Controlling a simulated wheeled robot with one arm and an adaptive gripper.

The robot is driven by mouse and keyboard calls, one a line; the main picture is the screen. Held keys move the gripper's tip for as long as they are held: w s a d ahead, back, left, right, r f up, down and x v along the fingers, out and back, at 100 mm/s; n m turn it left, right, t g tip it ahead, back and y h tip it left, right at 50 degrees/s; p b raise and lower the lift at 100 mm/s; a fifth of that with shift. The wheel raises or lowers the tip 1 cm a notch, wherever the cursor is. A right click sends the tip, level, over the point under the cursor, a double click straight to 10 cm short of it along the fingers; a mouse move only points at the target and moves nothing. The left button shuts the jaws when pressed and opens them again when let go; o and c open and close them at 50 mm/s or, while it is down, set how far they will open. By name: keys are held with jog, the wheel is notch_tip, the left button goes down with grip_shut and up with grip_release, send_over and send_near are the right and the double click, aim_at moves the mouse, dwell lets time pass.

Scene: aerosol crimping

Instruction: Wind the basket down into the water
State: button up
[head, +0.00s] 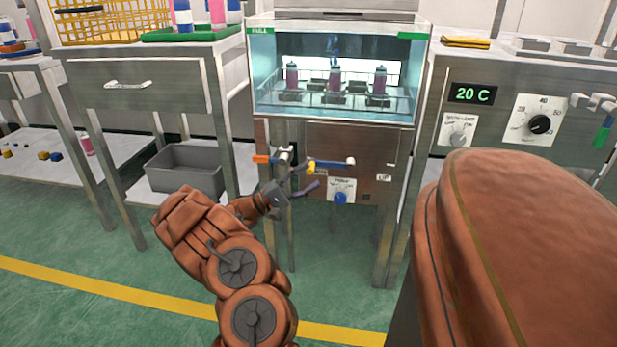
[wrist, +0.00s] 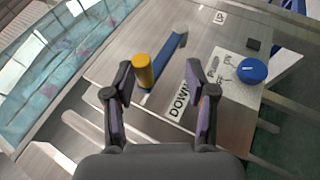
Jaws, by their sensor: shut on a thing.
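Below, on the steel front, is a crank with a blue arm (head: 333,162) and a yellow handle (head: 311,168); the blue arm (wrist: 165,63) and handle (wrist: 142,72) show in the wrist view too. My gripper (head: 297,186) is at the handle, shut on it. In the wrist view my gripper's fingers (wrist: 163,95) look apart, with the handle by the left fingertip; contact is unclear.
A "DOWN" label (wrist: 180,103) and a blue knob (wrist: 252,70) are close to my gripper; an "UP" label (head: 384,178) is at right. An orange-handled valve (head: 262,159) is left of the crank. A control cabinet reading 20 C (head: 472,93) stands right.

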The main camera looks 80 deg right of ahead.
jog(key=v, duration=0.7)
jog(key=shift+d, duration=0.1)
dwell(0.4)
jog(key=w+a+r+t+y+p, duration=0.1)
jog(key=a+r+t+p, duration=0.1)
jog(key=a+r+p, duration=0.7)
jog(key=w+a+r+t+y+p, duration=0.25)
jog(key=r+p, duration=0.25)
jog(key=r, duration=0.7)
jog(key=w+a+r+t+p, duration=0.1)
jog(key=a+r+p, duration=0.6)
jog(key=r, duration=0.4)
jog(key=w+a+r+n+t+y+p, duration=0.1)
jog(key=a+r+n+t+p, duration=0.2)
jog(key=a+r+p, duration=0.3)
jog(key=w+a+r+n+t+y+p, duration=0.2)
jog(key=a+r+n+t+p, duration=0.2)
jog(key=a+p, duration=0.8)
jog(key=w+a+r+n+t+y+p, duration=0.1)
jog(key=a+r+n+t+p, duration=0.3)
jog(key=a, duration=1.7)
notch_tip(320, 180, up, 4)
jog(key=t+y+p, duration=0.1)
jog(key=t+p, duration=0.2)
jog(key=p, duration=0.2)
jog(key=shift+w+a, duration=0.2)
jog(key=shift+w, duration=0.15)
